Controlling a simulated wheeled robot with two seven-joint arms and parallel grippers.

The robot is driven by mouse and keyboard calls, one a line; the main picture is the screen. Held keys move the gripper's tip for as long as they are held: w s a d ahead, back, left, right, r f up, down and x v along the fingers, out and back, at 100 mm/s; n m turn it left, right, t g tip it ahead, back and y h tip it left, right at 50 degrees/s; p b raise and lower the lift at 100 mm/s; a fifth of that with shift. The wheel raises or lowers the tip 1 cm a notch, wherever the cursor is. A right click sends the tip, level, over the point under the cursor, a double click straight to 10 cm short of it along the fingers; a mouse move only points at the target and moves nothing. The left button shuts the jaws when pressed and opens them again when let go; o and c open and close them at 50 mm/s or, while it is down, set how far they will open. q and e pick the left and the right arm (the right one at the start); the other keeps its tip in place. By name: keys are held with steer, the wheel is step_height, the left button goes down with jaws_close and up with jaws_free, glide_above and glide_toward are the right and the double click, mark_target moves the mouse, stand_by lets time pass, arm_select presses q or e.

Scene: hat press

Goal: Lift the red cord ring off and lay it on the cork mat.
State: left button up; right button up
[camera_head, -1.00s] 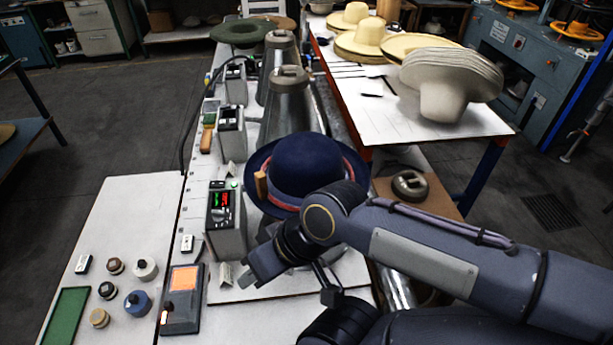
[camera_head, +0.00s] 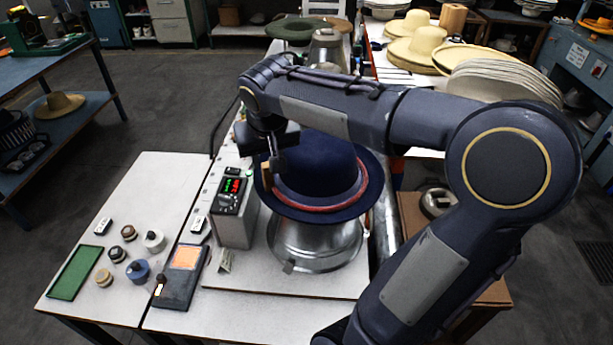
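The red cord ring (camera_head: 318,208) lies around the base of the crown of a navy felt hat (camera_head: 322,165), on its brim. The hat sits on a round metal press base (camera_head: 318,243). A small wooden block (camera_head: 267,178) stands at the hat's left side. My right gripper (camera_head: 277,162) points down at the upper left of the hat, near the block. My forearm hides part of it, so its opening and any contact with the cord are unclear. A brown, cork-like surface (camera_head: 413,232) lies right of the press; I cannot tell if it is the mat. My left gripper is out of view.
A control box with a lit display (camera_head: 231,196) stands left of the hat. A round metal weight (camera_head: 437,202) sits on the brown surface. Several knobs and a green pad (camera_head: 75,272) lie on the white table at left. Straw hats (camera_head: 420,45) are behind.

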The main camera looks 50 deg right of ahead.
mark_target(267, 167)
steer(key=p+x, duration=0.1)
steer(key=x, duration=0.5)
steer(key=shift+w+d+f, duration=0.1)
steer(key=shift+d+f, duration=0.1)
steer(key=shift+f, duration=0.2)
jaws_close()
